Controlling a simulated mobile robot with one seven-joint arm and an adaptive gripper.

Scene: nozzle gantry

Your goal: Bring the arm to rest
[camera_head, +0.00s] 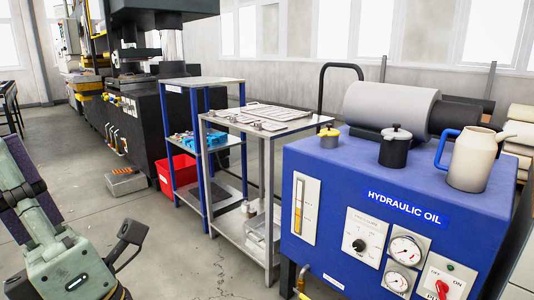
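My arm comes in at the left edge and slants down to the lower left corner. My gripper (78,262) is partly in view there, with a pale green body and a dark finger part sticking out to its right. Its other finger and the space between the tips are cut off by the frame's bottom edge or hidden. I cannot tell whether it is open or shut. No object shows in the visible part. It appears in front of bare floor, left of the shelf carts.
A blue hydraulic oil cabinet (330,170) with gauges stands at the right, bearing a cream jug (473,160). A metal cart (232,232), a second shelf unit (182,140) and a red bin (170,175) stand mid-view. A toolbox (125,183) lies on the floor. Grey floor (165,245) is clear between.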

